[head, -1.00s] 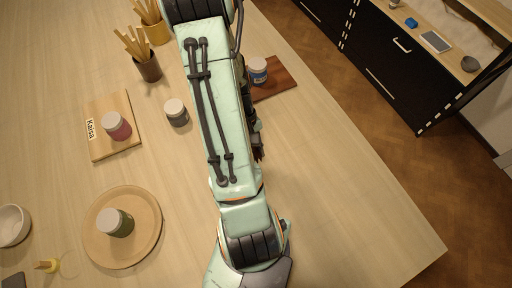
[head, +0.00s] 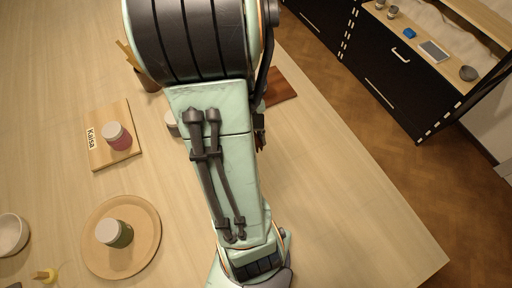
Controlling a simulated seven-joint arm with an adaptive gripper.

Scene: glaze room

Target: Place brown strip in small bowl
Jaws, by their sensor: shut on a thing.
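My gripper (head: 260,141) shows only in part, as dark fingers past the right edge of my arm near the middle of the head view. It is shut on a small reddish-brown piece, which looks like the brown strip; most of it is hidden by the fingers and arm. The small bowl (head: 13,236) is white and round and stands at the far left edge of the table, partly cut off by the frame. My gripper is well to the right of the bowl and apart from it.
A round wooden board (head: 146,214) bears a green jar (head: 115,233). A board (head: 97,150) labelled Kaisa bears a pink jar (head: 117,136). A grey jar (head: 172,123) is partly behind my arm. A red-brown board (head: 281,86) lies beyond. The table's right front is clear.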

